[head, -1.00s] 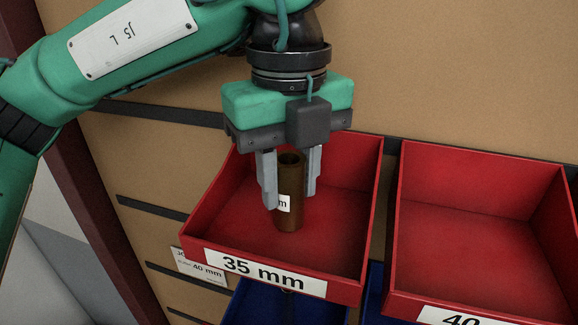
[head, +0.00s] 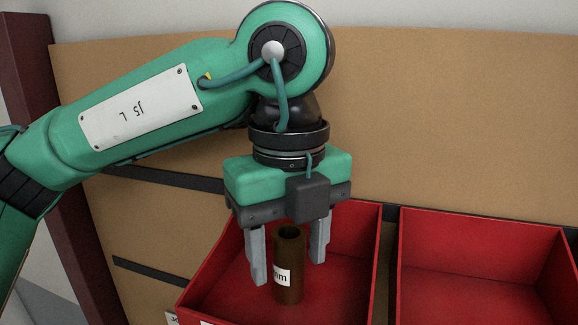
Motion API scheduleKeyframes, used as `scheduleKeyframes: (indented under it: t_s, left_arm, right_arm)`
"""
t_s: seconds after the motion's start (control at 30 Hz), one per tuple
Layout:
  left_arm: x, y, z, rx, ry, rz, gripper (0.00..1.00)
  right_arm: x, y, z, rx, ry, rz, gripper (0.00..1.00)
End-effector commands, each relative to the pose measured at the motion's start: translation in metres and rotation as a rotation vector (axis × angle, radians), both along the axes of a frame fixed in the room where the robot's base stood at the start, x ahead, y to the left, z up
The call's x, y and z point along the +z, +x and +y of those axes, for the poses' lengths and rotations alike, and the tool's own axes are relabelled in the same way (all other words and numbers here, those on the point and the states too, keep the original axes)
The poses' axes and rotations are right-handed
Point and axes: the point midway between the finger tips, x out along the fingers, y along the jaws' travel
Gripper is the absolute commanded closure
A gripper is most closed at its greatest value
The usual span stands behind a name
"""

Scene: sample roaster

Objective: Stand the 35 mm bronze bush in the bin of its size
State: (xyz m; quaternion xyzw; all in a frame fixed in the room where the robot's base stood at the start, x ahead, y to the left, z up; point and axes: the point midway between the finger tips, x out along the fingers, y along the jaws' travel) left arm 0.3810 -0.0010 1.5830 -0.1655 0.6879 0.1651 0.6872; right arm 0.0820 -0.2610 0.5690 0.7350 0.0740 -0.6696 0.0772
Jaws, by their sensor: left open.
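The bronze bush (head: 289,255) is a brown hollow cylinder with a white label, of which only "m" lettering shows. It stands upright inside the left red bin (head: 207,277). That bin's front label is cut off by the bottom edge of the view now; one second ago it read "35 mm". My left gripper (head: 288,272) points down over the bin, open, with one finger on each side of the bush and a gap visible on both sides. The bush's lower end seems to rest on the bin floor. My right gripper is not in view.
A second red bin (head: 480,265) stands to the right and looks empty. Both hang on a tan back panel (head: 450,120) with dark rails (head: 165,176). A dark red post (head: 70,200) is at the left. The panel above the bins is clear.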

Motion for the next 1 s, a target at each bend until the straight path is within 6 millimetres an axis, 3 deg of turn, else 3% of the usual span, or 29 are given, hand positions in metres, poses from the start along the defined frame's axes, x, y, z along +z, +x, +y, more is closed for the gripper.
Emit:
scheduleKeyframes:
  t_s: [0.33, 0.6, 1.0]
  left_arm:
    - [0.06, -0.001, -0.001, 0.001, -0.003, -0.004, 0.47]
    - [0.098, 0.0, 0.0, 0.003, 0.0, -0.004, 0.47]
    - [0.121, 0.0, 0.0, 0.0, 0.0, -0.001, 0.47]
  right_arm:
    - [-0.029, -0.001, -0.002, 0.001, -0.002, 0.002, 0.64]
    - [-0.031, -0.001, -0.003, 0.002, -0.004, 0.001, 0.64]
    - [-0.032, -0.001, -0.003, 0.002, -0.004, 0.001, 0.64]
